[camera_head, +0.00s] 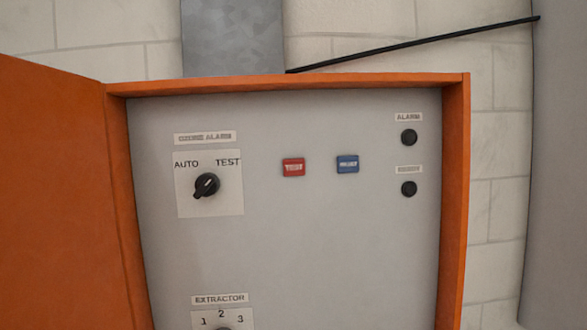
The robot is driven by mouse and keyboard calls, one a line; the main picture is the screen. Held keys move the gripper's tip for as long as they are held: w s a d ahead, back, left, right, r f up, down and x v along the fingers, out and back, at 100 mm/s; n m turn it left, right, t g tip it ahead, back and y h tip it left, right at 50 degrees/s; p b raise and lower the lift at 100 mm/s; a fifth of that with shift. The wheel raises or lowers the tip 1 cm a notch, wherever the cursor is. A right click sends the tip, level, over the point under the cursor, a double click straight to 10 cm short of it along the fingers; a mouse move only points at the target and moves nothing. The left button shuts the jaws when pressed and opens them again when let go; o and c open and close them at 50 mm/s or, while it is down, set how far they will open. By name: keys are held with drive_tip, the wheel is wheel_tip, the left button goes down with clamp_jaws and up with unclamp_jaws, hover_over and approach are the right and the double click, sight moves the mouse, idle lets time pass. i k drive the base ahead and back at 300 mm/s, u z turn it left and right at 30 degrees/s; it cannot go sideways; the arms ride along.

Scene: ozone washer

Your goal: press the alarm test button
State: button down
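An open orange control box with a grey panel (300,245) fills most of the head camera view. A red rectangular button (293,167) with a small blurred white label sits on the panel's upper middle. A blue rectangular button (347,164) is just right of it, its label also too blurred to read surely. Left of them, a black rotary knob (206,185) sits on a pale plate marked AUTO and TEST, under a blurred label ending in ALARM. Two round black fittings (409,137) stand one above the other at the right, the upper labelled ALARM. My gripper is not in view.
The box's orange door (55,200) stands open at the left. The orange rim (455,200) projects around the panel. A second knob labelled EXTRACTOR (221,299) is cut off at the bottom. A grey surface (558,150) stands at the right. The panel's front looks clear.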

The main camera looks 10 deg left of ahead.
sight(292, 167)
drive_tip(key=z, duration=2.25)
drive_tip(key=k, duration=0.4)
drive_tip(key=u, duration=2.25)
drive_tip(key=i, duration=0.5)
